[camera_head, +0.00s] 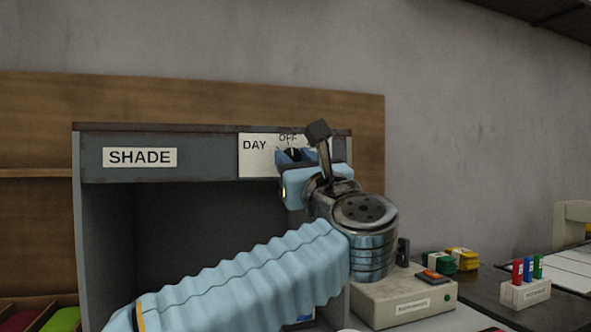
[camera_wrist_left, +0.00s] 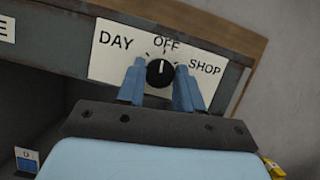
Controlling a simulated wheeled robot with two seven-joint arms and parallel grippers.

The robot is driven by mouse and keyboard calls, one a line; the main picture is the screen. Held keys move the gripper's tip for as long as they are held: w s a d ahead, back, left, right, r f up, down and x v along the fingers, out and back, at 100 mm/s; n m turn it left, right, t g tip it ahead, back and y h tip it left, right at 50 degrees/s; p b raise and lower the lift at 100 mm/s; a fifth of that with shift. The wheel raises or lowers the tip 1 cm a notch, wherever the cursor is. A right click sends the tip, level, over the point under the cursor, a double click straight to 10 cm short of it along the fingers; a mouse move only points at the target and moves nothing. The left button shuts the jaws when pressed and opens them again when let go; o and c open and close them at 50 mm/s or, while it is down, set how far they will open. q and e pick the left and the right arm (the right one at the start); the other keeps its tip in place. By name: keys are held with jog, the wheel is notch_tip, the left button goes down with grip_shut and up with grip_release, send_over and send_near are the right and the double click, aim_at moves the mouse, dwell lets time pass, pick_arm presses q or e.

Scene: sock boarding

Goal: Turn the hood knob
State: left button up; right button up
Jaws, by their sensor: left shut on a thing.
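The hood (camera_head: 90,155) is a grey box with an open dark front and a SHADE label. Its knob (camera_wrist_left: 160,72) is black and round with a white mark pointing up toward OFF. The knob sits on a white plate (camera_wrist_left: 105,62) marked DAY, OFF and SHOP. My left gripper (camera_wrist_left: 160,82) has its two blue fingers on either side of the knob, shut on it. In the head view my left gripper (camera_head: 293,158) covers the knob's lower part and hides SHOP. My right gripper is in neither view.
A beige device (camera_head: 400,297) stands on the table to the right of the hood. Green and yellow stacks (camera_head: 461,258) lie behind it. A white block (camera_head: 525,292) holds red, blue and green pieces. Red and green items (camera_head: 62,320) lie in a tray at lower left.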

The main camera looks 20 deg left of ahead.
pick_arm(q)
jog(key=n+g+b, duration=0.1)
jog(key=n, duration=0.1)
jog(key=n+y+b, duration=0.1)
jog(key=n, duration=0.2)
jog(key=shift+w+d+f+g+y, duration=0.1)
jog(key=shift+f+g+y, duration=0.1)
jog(key=shift+g+y, duration=0.15)
jog(key=n+g+y, duration=0.1)
jog(key=n, duration=0.2)
jog(key=shift+r+g+b, duration=0.15)
jog(key=shift+g+b, duration=0.2)
jog(key=shift+b, duration=0.05)
jog(key=shift+r+n+g, duration=0.15)
jog(key=shift+n+g, duration=0.65)
jog(key=shift+n, duration=1.1)
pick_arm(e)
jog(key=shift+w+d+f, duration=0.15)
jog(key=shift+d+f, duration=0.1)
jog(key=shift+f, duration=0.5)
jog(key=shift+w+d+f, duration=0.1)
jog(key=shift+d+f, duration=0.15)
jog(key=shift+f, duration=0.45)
pick_arm(q)
jog(key=o, duration=1)
jog(key=shift+d, duration=0.1)
